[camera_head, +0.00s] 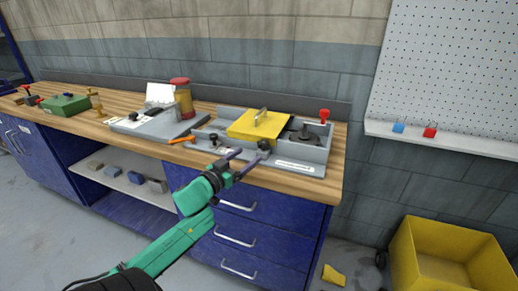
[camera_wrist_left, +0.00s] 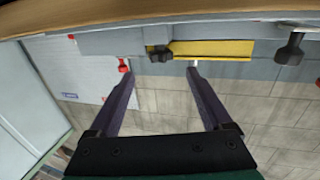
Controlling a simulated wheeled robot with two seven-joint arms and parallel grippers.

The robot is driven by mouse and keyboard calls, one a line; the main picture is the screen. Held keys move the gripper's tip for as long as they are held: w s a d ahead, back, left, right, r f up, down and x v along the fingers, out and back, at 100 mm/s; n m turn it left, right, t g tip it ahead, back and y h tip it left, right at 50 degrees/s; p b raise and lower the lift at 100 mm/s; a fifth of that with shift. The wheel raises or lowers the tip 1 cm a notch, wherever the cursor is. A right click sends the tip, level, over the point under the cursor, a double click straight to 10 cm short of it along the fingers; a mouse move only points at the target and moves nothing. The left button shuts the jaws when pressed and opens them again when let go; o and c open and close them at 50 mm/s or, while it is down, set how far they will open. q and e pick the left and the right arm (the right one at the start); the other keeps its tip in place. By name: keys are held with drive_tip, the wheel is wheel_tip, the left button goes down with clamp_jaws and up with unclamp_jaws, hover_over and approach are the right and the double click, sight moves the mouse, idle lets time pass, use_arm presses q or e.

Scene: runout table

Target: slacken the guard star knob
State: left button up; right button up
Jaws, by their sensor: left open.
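A yellow guard plate (camera_head: 257,125) with a metal handle lies over the grey fixture (camera_head: 306,153) on the bench. A dark knob (camera_head: 264,144) stands at the fixture's front, by the guard's near edge. It also shows in the left wrist view (camera_wrist_left: 160,53), in front of the yellow strip; its star shape is too small to make out. A second dark knob (camera_head: 213,138) is further left on the front. My left gripper (camera_head: 252,155) is open and empty. In the left wrist view its fingertips (camera_wrist_left: 161,66) lie either side of the first knob; contact cannot be told.
A red knob (camera_head: 324,114) stands at the fixture's back right corner. An orange-handled tool (camera_head: 182,140) lies left of the fixture, near a grey plate (camera_head: 160,124) and a red-lidded jar (camera_head: 182,97). A yellow bin (camera_head: 441,250) stands on the floor at right.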

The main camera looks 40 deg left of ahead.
sight(260, 147)
use_arm(q)
drive_tip(key=w, duration=0.7)
drive_tip(key=shift+w+a, duration=0.25)
drive_tip(key=shift+a, duration=0.05)
clamp_jaws()
